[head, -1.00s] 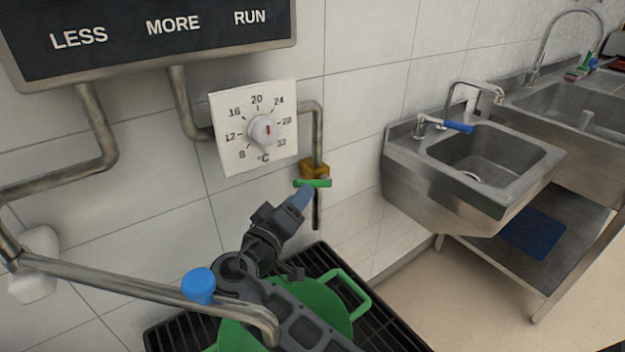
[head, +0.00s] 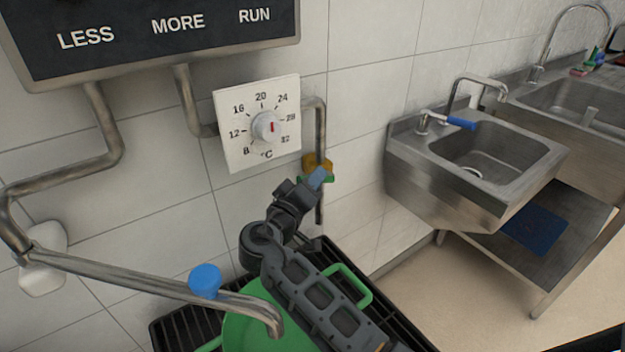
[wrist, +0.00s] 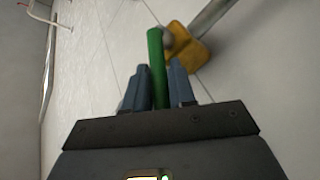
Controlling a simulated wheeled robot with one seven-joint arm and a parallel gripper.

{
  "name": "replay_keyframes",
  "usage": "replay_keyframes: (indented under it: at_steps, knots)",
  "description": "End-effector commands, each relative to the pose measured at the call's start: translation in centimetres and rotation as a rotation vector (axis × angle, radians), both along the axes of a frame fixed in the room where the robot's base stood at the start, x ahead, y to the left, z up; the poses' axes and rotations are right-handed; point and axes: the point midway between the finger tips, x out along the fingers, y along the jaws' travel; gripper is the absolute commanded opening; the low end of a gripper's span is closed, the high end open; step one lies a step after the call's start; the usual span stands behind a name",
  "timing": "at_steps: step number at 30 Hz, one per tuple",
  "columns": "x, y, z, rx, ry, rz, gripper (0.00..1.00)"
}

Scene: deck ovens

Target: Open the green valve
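The green valve handle (wrist: 157,68) is a straight lever on a brass valve body (wrist: 188,45) in the wrist view. In the head view the brass body (head: 318,162) sits on the vertical pipe right of the dial, with the green handle (head: 329,180) partly hidden by my fingers. My gripper (head: 318,176) is at the handle. In the wrist view its two blue-grey fingers (wrist: 159,72) stand on either side of the handle, with little or no gap. I cannot tell whether they press on it.
A temperature dial (head: 262,125) is on the wall above left. A pipe with a blue knob (head: 205,281) crosses the front left. A green pot (head: 250,325) stands on a black grate (head: 180,325) below my arm. A steel sink (head: 450,190) stands at right.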

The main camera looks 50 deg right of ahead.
Motion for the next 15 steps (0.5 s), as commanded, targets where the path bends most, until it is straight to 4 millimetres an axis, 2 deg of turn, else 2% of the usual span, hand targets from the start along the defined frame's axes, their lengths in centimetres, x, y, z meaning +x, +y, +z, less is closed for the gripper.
replay_keyframes:
  at_steps: [1, 7, 15]
  knots:
    - [0.01, 0.01, 0.01, 0.0, 0.0, 0.0, 0.19]
    - [0.01, 0.02, 0.01, 0.0, 0.0, 0.0, 0.0]
    - [0.02, 0.04, 0.01, -0.001, 0.0, 0.001, 0.0]
